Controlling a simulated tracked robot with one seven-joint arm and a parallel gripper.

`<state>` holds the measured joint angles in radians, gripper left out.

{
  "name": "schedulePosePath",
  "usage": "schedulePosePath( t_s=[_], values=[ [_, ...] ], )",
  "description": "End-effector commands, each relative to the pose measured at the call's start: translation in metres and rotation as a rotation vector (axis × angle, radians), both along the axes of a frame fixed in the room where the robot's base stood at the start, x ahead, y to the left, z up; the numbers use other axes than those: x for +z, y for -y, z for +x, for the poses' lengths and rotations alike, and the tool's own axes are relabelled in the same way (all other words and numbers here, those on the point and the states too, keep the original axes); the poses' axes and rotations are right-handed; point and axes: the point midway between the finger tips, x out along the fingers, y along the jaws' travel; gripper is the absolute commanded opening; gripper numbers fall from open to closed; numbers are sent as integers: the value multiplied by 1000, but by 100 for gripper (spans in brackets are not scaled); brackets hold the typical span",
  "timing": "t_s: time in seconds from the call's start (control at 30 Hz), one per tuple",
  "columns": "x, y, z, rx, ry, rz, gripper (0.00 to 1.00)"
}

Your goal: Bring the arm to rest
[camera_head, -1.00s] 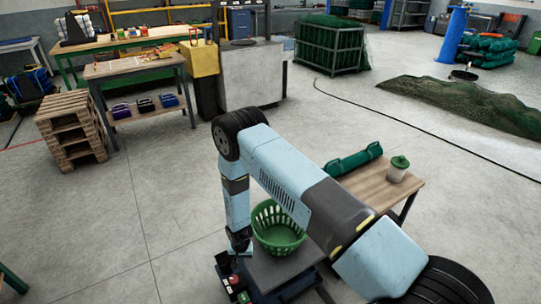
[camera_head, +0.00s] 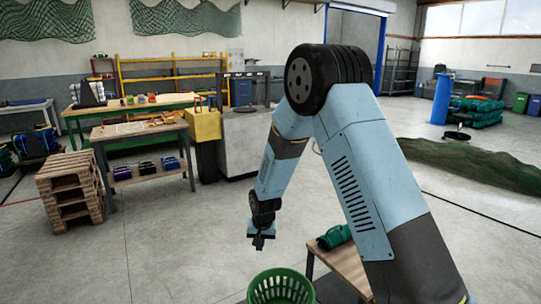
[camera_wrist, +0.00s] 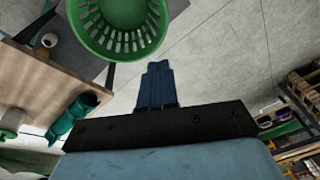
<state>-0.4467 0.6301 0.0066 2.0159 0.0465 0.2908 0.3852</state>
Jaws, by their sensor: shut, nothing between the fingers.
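My gripper (camera_head: 258,243) hangs at the end of my raised, bent arm in the head view, above the floor and up and left of a green basket (camera_head: 281,287). Its blue fingers also show in the wrist view (camera_wrist: 155,84), together and with nothing between them. The green basket shows at the top of the wrist view (camera_wrist: 120,30), apart from the fingers. In the head view the lower part of the basket is cut off by the frame's bottom edge.
A wooden table (camera_head: 347,267) with a green roll (camera_head: 334,237) stands right of the basket, partly hidden by my arm. Stacked pallets (camera_head: 69,191) and a workbench (camera_head: 150,133) stand at the left. A green net pile (camera_head: 470,167) lies at the right. Floor at lower left is clear.

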Motion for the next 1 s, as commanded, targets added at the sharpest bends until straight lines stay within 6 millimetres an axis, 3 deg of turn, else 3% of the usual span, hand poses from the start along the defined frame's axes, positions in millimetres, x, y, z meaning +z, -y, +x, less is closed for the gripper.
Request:
schedulePosePath(
  t_s=[0.03, 0.1, 0.5, 0.77, 1.0],
  values=[
    [21, 9, 1, -4, 13, 4, 0],
    [44, 20, -1, -3, 23, 5, 0],
    [167, 89, -29, -8, 87, 5, 0],
    [233, 133, -64, -13, 130, -2, 0],
    [282, 171, -107, -19, 168, -11, 0]
  ],
)
